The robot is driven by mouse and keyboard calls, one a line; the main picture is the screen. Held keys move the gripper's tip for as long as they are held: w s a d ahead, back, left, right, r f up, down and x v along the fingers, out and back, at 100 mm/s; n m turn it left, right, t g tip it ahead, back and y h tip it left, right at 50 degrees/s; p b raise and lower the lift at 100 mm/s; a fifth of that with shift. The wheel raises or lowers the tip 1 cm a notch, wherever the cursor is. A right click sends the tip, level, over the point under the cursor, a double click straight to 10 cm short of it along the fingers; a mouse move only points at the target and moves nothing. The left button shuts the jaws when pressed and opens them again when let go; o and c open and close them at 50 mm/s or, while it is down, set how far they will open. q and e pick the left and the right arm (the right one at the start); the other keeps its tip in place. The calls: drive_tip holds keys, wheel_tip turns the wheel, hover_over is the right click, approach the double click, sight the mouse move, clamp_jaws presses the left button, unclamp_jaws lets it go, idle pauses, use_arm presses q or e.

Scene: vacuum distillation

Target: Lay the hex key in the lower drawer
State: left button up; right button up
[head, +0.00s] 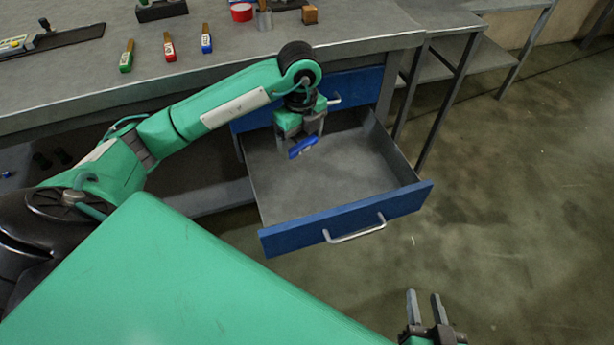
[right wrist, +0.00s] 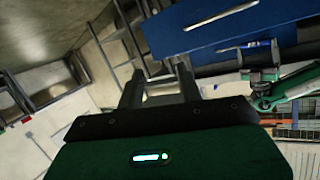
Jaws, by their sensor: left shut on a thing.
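The lower drawer (head: 345,188) is pulled out, with a grey inside, a blue front and a metal handle. My left gripper (head: 300,147) points down over the back left part of the drawer. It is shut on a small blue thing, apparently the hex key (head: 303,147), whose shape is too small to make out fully. I cannot tell exactly how high it is above the drawer floor. My right gripper (head: 424,297) is open and empty in front of the drawer, over the floor. Its fingers also show in the right wrist view (right wrist: 158,88), below the blue drawer front (right wrist: 215,25).
A blue upper drawer (head: 345,88) is behind my left gripper, under the grey workbench (head: 330,35). Green, red and blue handled tools (head: 169,46), a red tin (head: 241,12) and a wooden block (head: 309,15) are on the bench. The floor (head: 510,210) at the right is clear.

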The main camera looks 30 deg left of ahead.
use_arm(q)
drive_tip(key=b, duration=0.2)
hover_over(302, 189)
wheel_tip(302, 189, down, 12)
drive_tip(key=shift+r, duration=0.1)
wheel_tip(302, 189, down, 4)
drive_tip(key=shift+f+b, duration=0.1)
drive_tip(key=shift+b, duration=0.55)
drive_tip(key=shift+f, duration=0.1)
use_arm(e)
drive_tip(key=w+d+r+t, duration=0.2)
drive_tip(key=r+t, duration=0.3)
drive_tip(key=r, duration=0.2)
drive_tip(key=w+d+r+t, duration=0.1)
drive_tip(key=w+r+t, duration=0.1)
drive_tip(key=r+t, duration=0.3)
wheel_tip(302, 189, up, 3)
drive_tip(key=shift+d+m+y, duration=0.3)
drive_tip(key=shift+d, duration=0.05)
use_arm(q)
drive_tip(key=shift+f, duration=0.1)
use_arm(e)
drive_tip(key=shift+w, duration=0.1)
use_arm(q)
drive_tip(key=o, duration=0.9)
drive_tip(key=shift+o, duration=0.2)
use_arm(e)
drive_tip(key=shift+r, duration=0.2)
